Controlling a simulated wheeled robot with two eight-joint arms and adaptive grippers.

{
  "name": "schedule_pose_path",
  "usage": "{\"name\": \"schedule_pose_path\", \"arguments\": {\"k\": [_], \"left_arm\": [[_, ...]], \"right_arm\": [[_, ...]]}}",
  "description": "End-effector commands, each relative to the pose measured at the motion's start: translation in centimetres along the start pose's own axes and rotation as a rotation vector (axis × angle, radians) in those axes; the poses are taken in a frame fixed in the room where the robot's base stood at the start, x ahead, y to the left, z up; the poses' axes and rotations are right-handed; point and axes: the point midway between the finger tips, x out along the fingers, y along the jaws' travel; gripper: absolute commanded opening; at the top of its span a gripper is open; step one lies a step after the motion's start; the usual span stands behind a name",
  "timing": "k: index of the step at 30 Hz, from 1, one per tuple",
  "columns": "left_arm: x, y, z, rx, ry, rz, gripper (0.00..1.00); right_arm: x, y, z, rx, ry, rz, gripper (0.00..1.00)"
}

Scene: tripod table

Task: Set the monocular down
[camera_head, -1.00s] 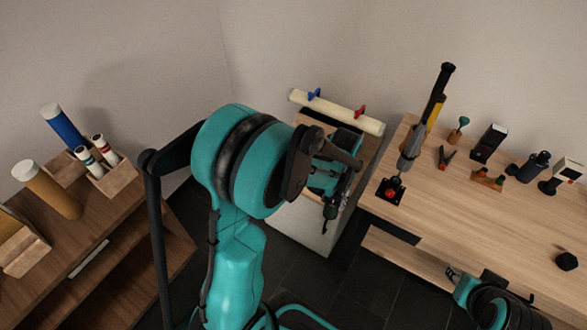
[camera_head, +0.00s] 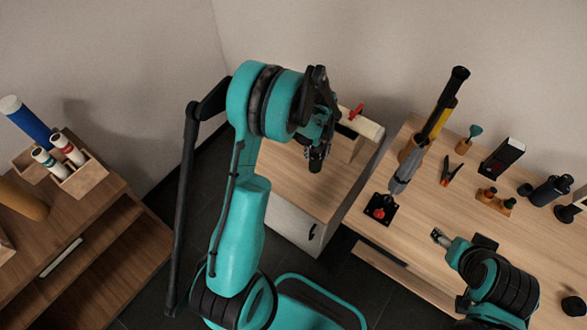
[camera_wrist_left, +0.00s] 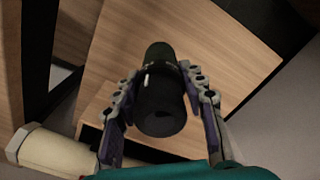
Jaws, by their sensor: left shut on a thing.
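The monocular (camera_wrist_left: 160,92) is a dark, rounded cylinder held between the two finger pads of my left gripper (camera_wrist_left: 160,112) in the left wrist view. In the head view, its dark end (camera_head: 316,162) hangs below my left gripper (camera_head: 318,140), above the wooden top of the low cabinet (camera_head: 290,185). I cannot tell whether it touches that top. My left arm hides part of the cabinet. My right gripper (camera_head: 440,238) is small at the front edge of the right table; its finger opening is unclear.
The right table (camera_head: 375,225) holds a tripod leg (camera_head: 402,176), a black box (camera_head: 502,158) and several small tools. The cabinet top's front part is bare.

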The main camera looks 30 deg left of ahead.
Motion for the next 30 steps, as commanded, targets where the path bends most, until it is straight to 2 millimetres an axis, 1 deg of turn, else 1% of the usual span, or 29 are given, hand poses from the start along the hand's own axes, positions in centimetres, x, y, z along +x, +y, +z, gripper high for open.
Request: {"name": "schedule_pose_path", "arguments": {"k": [1, 6, 9, 12, 17, 24, 26, 30], "left_arm": [[1.1, -1.3, -0.4, -0.005, 0.000, 0.000, 0.02], [3.6, -5.2, -1.4, -0.003, 0.000, 0.000, 0.02], [4.6, -7.0, -1.8, 0.000, 0.000, 0.000, 0.02], [5.2, -8.1, -2.1, 0.002, 0.000, 0.000, 0.02], [5.8, -8.7, -2.2, 0.004, 0.000, 0.000, 0.02], [9.3, -8.6, -2.2, 0.005, 0.000, 0.000, 0.02], [9.6, -8.6, -2.2, 0.005, 0.000, 0.000, 0.02], [9.4, -8.6, -2.2, 0.005, 0.000, 0.000, 0.02]], "right_arm": [[0.6, 0.0, 0.4, 0.000, 0.000, 0.000, 0.64], [1.7, 0.0, 1.2, 0.000, 0.000, 0.000, 0.64], [2.1, 0.0, 1.5, 0.000, 0.000, 0.000, 0.64], [2.3, 0.0, 1.7, 0.000, 0.000, 0.000, 0.64], [2.6, 0.0, 1.8, 0.000, 0.000, 0.000, 0.64], [3.9, 0.0, 2.8, 0.000, 0.000, 0.000, 0.64], [4.0, 0.0, 2.8, 0.000, 0.000, 0.000, 0.64], [3.8, 0.0, 2.7, 0.000, 0.000, 0.000, 0.64]]}}
